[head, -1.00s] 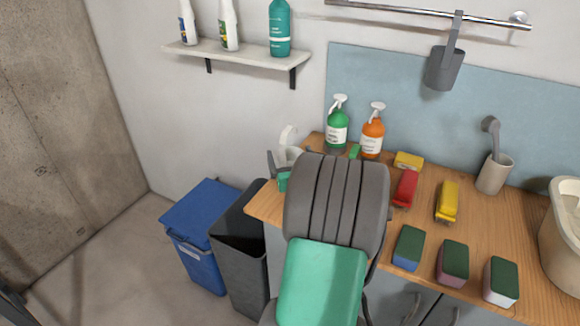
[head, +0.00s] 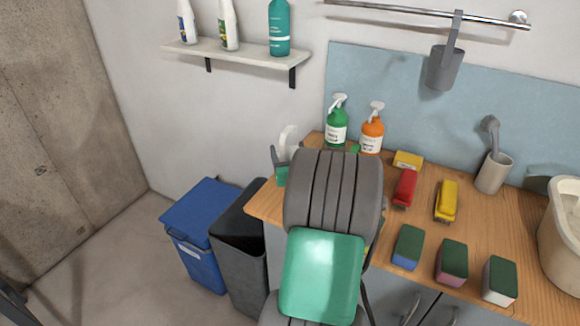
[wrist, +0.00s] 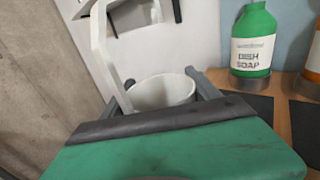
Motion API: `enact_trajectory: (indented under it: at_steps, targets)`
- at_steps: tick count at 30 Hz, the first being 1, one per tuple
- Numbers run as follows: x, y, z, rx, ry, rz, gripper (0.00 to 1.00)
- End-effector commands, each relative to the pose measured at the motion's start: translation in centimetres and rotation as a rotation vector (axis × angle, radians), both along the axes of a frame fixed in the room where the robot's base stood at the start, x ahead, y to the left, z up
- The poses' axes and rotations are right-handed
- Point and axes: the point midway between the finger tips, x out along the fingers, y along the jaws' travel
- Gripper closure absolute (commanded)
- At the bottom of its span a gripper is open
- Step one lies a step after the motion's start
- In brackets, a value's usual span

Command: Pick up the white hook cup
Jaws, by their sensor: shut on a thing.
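The white hook cup (wrist: 160,93) is upright in the wrist view, with its long flat hook strap rising at its left. My gripper (wrist: 160,82) is shut on it, with a dark finger on either side of the cup. The cup's lower part is hidden behind my gripper's green body. In the head view, the cup's pale hook (head: 289,136) shows at the back left end of the wooden counter, and my gripper (head: 282,157) is around the cup there. My arm hides most of the cup. I cannot tell whether its base touches the counter.
A green dish soap bottle (head: 336,127) and an orange bottle (head: 371,133) stand close right of the cup. A shelf (head: 235,52) hangs above left. Blue (head: 198,262) and dark (head: 240,250) bins stand below.

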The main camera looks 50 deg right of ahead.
Motion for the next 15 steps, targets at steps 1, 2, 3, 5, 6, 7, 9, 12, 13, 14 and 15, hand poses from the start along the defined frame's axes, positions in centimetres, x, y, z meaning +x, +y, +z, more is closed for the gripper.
enact_trajectory:
  at_steps: [1,2,3,5,6,7,9,12,13,14,15]
  targets:
    - [0.01,0.01,-0.01,0.0,0.0,0.0,0.61]
    - [-0.01,0.01,-0.01,0.0,0.0,0.0,0.63]
    - [-0.01,0.01,-0.01,0.0,0.0,0.0,0.67]
    - [-0.01,0.01,-0.01,0.0,0.0,0.0,0.71]
    - [0.0,0.0,0.02,0.0,0.0,0.0,0.72]
    - [0.0,0.0,0.02,0.0,0.0,0.0,0.72]
    - [0.01,0.01,0.02,0.0,0.0,0.0,0.72]
    - [0.01,0.01,0.14,-0.001,-0.001,0.0,0.72]
    - [0.01,0.0,0.27,-0.001,-0.001,0.0,0.72]
    - [0.02,0.0,0.45,-0.002,-0.001,0.001,0.72]
    - [0.04,0.0,0.79,-0.003,-0.001,0.001,0.72]
